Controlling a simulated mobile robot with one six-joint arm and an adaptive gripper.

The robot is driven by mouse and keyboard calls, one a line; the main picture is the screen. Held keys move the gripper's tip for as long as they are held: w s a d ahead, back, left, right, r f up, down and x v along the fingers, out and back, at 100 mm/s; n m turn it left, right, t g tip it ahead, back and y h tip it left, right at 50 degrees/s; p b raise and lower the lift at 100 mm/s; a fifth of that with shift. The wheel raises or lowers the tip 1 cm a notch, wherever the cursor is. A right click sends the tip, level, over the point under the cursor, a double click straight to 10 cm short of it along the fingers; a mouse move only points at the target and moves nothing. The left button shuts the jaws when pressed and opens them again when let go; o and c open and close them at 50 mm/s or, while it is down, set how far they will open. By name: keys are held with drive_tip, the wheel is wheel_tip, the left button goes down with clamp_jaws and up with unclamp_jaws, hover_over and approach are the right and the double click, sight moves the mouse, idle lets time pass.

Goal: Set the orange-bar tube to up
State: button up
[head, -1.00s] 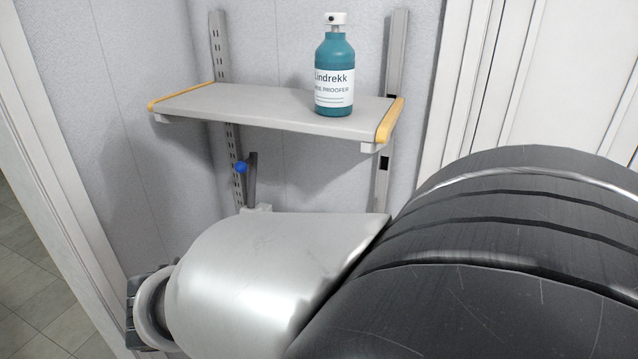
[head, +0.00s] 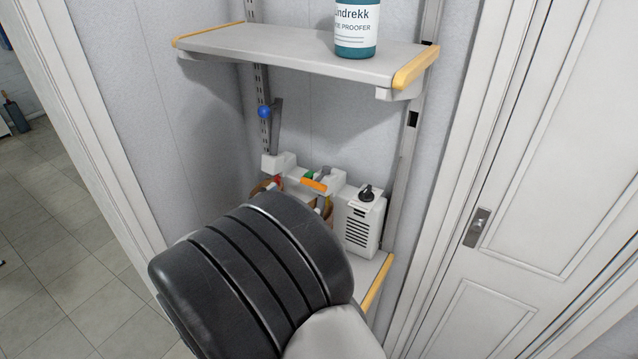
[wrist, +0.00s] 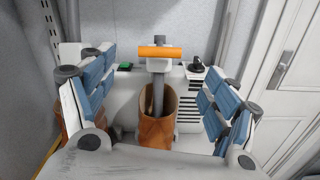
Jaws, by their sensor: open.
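The orange-bar tube shows in the wrist view as a grey upright tube (wrist: 158,95) below a horizontal orange bar (wrist: 160,52). Its lower end is hidden inside a brown cup (wrist: 155,132). In the head view the orange bar (head: 313,184) shows just past my dark arm, which hides most of the tube. My gripper (wrist: 160,75) is open and empty in the wrist view, its blue-padded fingers on either side of the tube and apart from it. The gripper is hidden in the head view.
A white box with a black knob (head: 366,193) stands right of the bar. A green button (head: 308,174) and a lever with a blue ball (head: 264,112) are to its left. A grey shelf (head: 290,50) with a teal bottle (head: 357,45) is above. A door (head: 540,200) is at right.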

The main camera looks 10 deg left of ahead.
sight(312, 186)
drive_tip(key=b+x, duration=0.1)
drive_tip(key=x, duration=0.9)
drive_tip(key=shift+w+d+b, duration=0.2)
drive_tip(key=shift+w+b, duration=0.05)
drive_tip(key=shift+b, duration=0.05)
drive_tip(key=shift+c, duration=0.5)
drive_tip(key=c, duration=1.4)
drive_tip(key=w+r+p, duration=0.1)
drive_tip(key=r+p, duration=0.1)
drive_tip(key=r, duration=0.2)
drive_tip(key=w+r+p, duration=0.1)
drive_tip(key=r+p, duration=0.1)
drive_tip(key=r, duration=0.2)
drive_tip(key=w+d+r+p, duration=0.1)
drive_tip(key=r+p, duration=0.2)
drive_tip(key=r, duration=0.1)
drive_tip(key=shift+w+d+r, duration=0.1)
drive_tip(key=shift+w+r, duration=0.2)
drive_tip(key=shift+c, duration=0.2)
drive_tip(key=o, duration=1.5)
drive_tip(key=shift+s, duration=0.1)
drive_tip(key=shift+o, duration=0.2)
